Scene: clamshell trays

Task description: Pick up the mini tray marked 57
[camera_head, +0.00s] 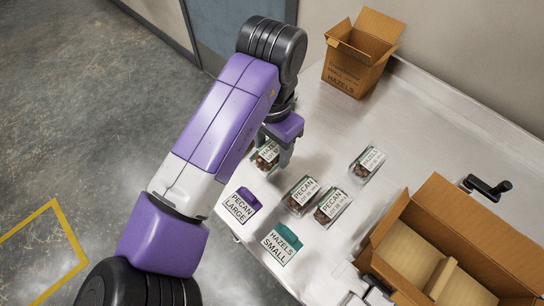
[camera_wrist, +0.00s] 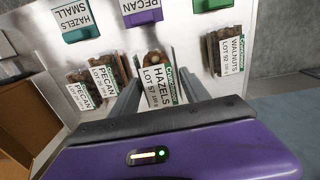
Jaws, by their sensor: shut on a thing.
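The mini tray marked LOT 57 (camera_wrist: 158,92) is a small clear clamshell of brown nuts with a white and green HAZELS label. It lies between the two fingers of my gripper (camera_wrist: 156,84) in the wrist view, and the gripper is shut on it. In the head view the tray (camera_head: 266,154) shows partly under my gripper (camera_head: 279,150), at the left side of the table. The gripper hides part of it there. I cannot tell whether it is touching the table or just above it.
Three PECAN trays (camera_head: 301,194) (camera_head: 332,206) (camera_head: 368,164) lie to the right. A WALNUTS tray (camera_wrist: 228,54) shows in the wrist view. PECAN LARGE (camera_head: 238,207) and HAZELS SMALL (camera_head: 281,245) signs stand in front. An open HAZELS carton (camera_head: 350,76) and a larger box (camera_head: 470,225) stand on the table.

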